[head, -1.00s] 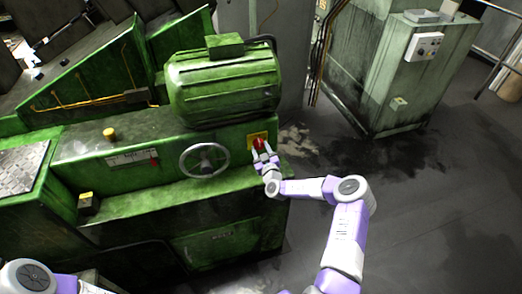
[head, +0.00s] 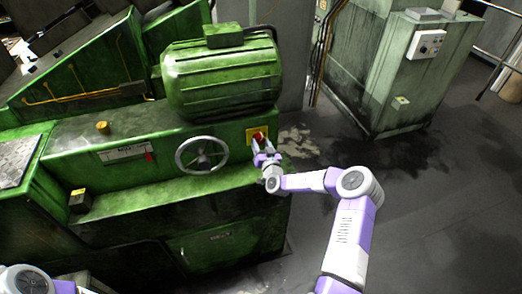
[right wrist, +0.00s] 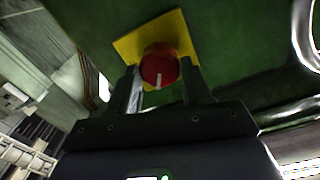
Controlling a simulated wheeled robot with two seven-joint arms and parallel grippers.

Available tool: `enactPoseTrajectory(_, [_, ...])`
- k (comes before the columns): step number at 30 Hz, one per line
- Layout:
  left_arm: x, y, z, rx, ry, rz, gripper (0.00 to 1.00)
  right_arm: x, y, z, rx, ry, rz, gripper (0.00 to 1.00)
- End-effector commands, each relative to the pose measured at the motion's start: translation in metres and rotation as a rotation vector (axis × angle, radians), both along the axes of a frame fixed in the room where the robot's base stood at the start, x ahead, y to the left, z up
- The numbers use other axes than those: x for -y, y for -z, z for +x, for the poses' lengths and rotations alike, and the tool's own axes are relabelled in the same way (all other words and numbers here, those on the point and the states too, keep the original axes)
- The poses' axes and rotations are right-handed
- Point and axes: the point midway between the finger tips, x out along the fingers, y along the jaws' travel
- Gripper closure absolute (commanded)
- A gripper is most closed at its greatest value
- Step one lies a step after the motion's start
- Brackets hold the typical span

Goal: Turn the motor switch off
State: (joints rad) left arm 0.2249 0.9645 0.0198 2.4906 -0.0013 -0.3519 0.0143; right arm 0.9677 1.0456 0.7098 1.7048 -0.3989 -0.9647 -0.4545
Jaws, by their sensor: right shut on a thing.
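The motor switch (right wrist: 159,66) is a red rotary knob with a white mark, on a yellow plate (right wrist: 128,45) fixed to the green machine. In the head view the red knob (head: 259,137) is partly hidden by my right gripper (head: 264,148). In the right wrist view the two dark fingers of my right gripper (right wrist: 165,82) stand on either side of the knob, shut on it. The white mark points toward the bottom of that view. Of my left arm only a part shows at the lower left of the head view; its gripper is out of view.
A handwheel (head: 202,155) sits left of the switch. A large green motor (head: 222,80) stands above it. A yellow button (head: 103,128) and a yellow-topped box (head: 79,200) are further left. A grey-green cabinet (head: 410,75) stands at right, with open floor in front.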

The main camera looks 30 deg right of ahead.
Motion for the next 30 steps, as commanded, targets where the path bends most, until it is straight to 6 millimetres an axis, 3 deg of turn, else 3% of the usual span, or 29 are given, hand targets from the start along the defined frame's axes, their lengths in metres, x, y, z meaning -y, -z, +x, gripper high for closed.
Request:
enactPoseTrajectory(1, [0.0,0.011,0.0,0.0,0.0,0.0,0.57,0.0,0.004,0.0,0.011,0.0,0.042,0.81])
enactPoseTrajectory(15, [0.0,0.06,0.0,0.0,0.0,0.0,0.57,0.001,0.005,0.0,0.116,0.001,0.477,0.81])
enactPoseTrajectory(30, [0.0,0.101,0.0,0.0,0.0,0.0,0.57,0.001,0.004,0.0,0.21,-0.001,0.881,0.81])
